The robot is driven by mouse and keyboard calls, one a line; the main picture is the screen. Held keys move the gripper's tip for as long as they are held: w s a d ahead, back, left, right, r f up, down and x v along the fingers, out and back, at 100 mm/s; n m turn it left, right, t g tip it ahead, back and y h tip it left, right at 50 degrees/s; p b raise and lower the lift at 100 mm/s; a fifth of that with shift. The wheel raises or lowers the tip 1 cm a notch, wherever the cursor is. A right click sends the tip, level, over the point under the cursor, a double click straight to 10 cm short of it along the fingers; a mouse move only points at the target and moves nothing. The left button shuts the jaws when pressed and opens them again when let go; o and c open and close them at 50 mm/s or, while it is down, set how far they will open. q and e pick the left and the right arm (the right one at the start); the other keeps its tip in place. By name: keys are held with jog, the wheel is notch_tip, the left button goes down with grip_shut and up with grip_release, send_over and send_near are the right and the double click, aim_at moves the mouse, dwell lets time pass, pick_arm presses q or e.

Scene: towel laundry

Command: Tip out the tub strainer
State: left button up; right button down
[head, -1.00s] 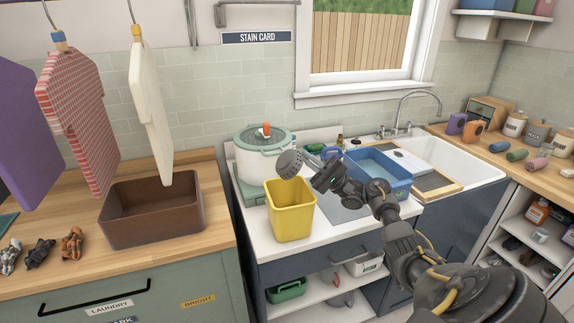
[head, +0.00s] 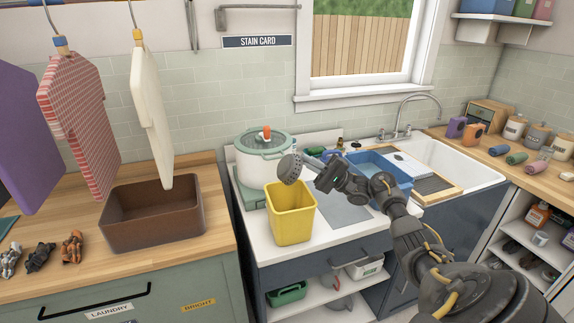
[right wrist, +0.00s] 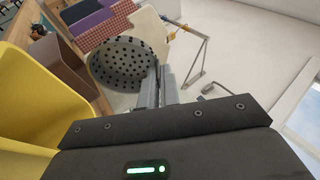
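The tub strainer (head: 290,168) is a grey round head with dark holes. My right gripper (head: 314,169) is shut on its handle and holds it above the back edge of the yellow bin (head: 291,222), tilted steeply with its face to the left. In the right wrist view the strainer (right wrist: 122,64) stands out beyond the fingers (right wrist: 158,88), beside the yellow bin (right wrist: 40,95). I see no loose matter on its perforated face. The blue tub (head: 402,188) sits to the right, partly hidden by my arm. My left gripper is out of view.
A white pot with a green lid (head: 264,146) stands just behind the bin. A brown box (head: 152,226) is on the wooden counter to the left, below hanging shirts. The sink (head: 458,165) lies to the right. A grey mat (head: 343,205) lies right of the bin.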

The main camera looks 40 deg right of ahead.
jog(key=r+n+g+h+p, duration=0.1)
jog(key=n+g+h+p, duration=0.1)
jog(key=g, duration=0.1)
jog(key=shift+s+r+g+h+p, duration=0.15)
jog(key=shift+r+g+h+p, duration=0.15)
jog(key=shift+r+h, duration=0.1)
notch_tip(320, 180, up, 2)
jog(key=n+g+h+p, duration=0.1)
jog(key=h+p, duration=0.1)
jog(key=p, duration=0.3)
jog(key=n+g+h+p, duration=0.1)
jog(key=g+h+p, duration=0.1)
jog(key=p, duration=0.3)
jog(key=shift+g+h, duration=0.3)
jog(key=shift+h, duration=0.5)
